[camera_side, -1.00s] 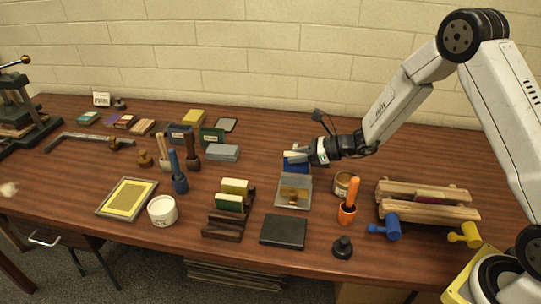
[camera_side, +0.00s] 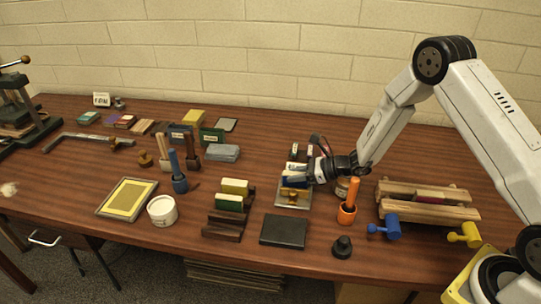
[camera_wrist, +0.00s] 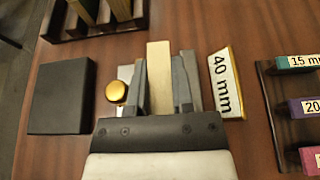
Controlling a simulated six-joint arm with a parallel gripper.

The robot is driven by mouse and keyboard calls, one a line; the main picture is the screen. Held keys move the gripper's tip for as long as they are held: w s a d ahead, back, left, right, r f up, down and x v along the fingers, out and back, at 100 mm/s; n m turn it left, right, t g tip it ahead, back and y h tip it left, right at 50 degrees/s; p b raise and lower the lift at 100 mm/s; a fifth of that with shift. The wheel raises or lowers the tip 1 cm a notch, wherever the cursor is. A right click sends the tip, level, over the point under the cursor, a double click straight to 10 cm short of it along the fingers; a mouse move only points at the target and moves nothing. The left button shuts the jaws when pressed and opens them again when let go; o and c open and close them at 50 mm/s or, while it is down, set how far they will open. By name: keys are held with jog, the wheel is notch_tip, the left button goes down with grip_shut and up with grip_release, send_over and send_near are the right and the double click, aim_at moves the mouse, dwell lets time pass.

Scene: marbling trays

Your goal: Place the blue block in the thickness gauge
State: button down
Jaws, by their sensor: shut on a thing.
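My gripper (camera_wrist: 161,85) is shut on a block with a pale cream top edge (camera_wrist: 159,75). In the side view the same block shows a blue face (camera_side: 294,182) under my gripper (camera_side: 299,179). The thickness gauge is a silver metal plate with a brass knob (camera_wrist: 124,74); in the side view its front part (camera_side: 285,204) shows below the block. An upright piece labelled 40 mm (camera_wrist: 225,82) stands just right of the fingers in the wrist view. The block is over or between the gauge parts; the fingers hide whether it touches the plate.
A black pad (camera_wrist: 62,95) lies in front of the gauge. A dark rack (camera_side: 222,231) with yellow and green blocks stands left of it. An orange-handled tool (camera_side: 349,200) stands close on the right. Labelled bars (camera_wrist: 300,107) lie behind the gauge.

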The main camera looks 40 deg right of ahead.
jog(key=shift+f, duration=0.3)
jog(key=shift+c, duration=2.4)
grip_release()
jog(key=shift+r, duration=0.2)
jog(key=v, duration=1.2)
jog(key=shift+f, duration=0.15)
